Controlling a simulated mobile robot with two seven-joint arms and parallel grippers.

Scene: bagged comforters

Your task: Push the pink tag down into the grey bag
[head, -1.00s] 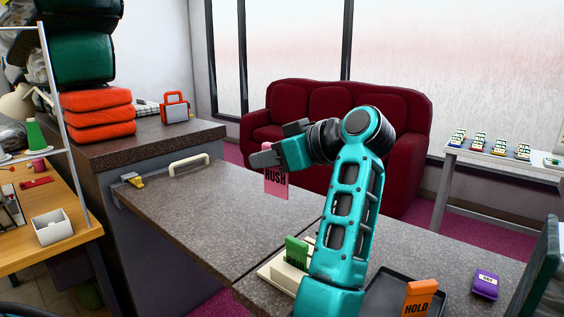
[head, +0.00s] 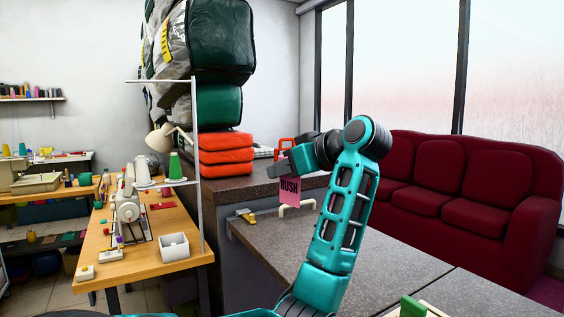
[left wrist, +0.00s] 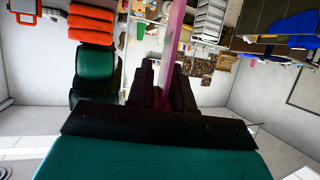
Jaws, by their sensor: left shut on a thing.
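My left gripper (head: 284,165) is shut on the pink tag (head: 290,191), which hangs below the fingers and reads RUSH. It is held above the grey counter. In the left wrist view the tag (left wrist: 176,38) shows edge-on between the fingers (left wrist: 163,90). Grey see-through bags (head: 172,45) with yellow labels are at the back left, beside dark green bagged bundles (head: 221,40). The tag is well apart from them. I cannot tell which of them is the grey bag meant. My right gripper is not in view.
Orange folded bundles (head: 226,155) lie on the counter under the green ones. A white rack post (head: 197,200) stands before the stack. A sewing table (head: 150,255) is at left. The counter top (head: 310,255) is mostly clear. A red sofa (head: 465,180) stands behind.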

